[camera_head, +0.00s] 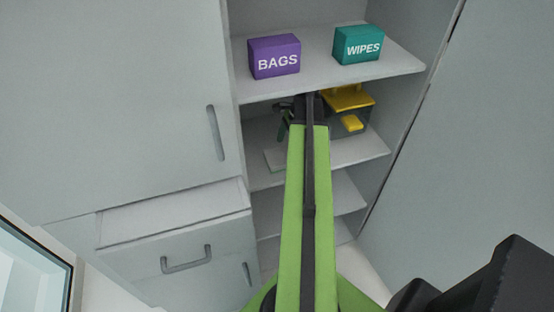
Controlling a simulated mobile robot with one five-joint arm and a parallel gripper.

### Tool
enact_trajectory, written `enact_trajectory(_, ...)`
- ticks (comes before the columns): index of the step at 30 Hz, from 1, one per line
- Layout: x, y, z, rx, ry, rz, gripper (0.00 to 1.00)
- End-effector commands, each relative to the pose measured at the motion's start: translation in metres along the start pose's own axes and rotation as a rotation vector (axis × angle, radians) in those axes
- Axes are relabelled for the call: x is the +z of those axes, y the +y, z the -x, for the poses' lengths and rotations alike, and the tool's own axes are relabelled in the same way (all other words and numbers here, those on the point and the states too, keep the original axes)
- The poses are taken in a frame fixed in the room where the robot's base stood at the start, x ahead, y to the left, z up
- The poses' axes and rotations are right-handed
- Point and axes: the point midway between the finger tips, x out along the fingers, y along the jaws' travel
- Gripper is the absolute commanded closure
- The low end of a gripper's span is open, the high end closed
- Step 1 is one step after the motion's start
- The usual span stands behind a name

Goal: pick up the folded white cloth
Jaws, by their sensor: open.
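A flat, pale item that looks like the folded white cloth (275,158) lies on the second shelf (365,150), left of my arm. Its right part is hidden behind the arm, and it is hard to tell from the pale shelf. My green arm reaches up into the cabinet. My gripper (284,115) is dark and small at the arm's far end, turned to the left. It is open, and nothing shows between its fingers. In the picture it is above the cloth and apart from it; the height gap is unclear.
The top shelf (400,65) holds a purple BAGS box (274,57) and a teal WIPES box (358,45). Right of the arm are a yellow item (348,98) and a yellow block (352,123). A drawer (185,250) is open at lower left. Cabinet walls flank the shelves.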

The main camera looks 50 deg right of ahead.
Motion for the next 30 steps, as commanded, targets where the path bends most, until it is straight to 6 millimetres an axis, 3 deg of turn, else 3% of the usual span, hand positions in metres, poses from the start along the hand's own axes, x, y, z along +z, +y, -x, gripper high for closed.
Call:
enact_trajectory(4,0.032,0.002,-0.012,0.001,0.0,0.005,0.0)
enact_trajectory(7,0.025,0.0,-0.038,0.0,0.0,0.001,0.0)
enact_trajectory(15,0.028,0.0,-0.038,0.0,0.0,0.001,0.0)
enact_trajectory(28,0.028,0.0,-0.038,0.0,0.0,0.002,0.55)
enact_trajectory(30,0.028,0.0,-0.038,0.0,0.0,0.002,0.56)
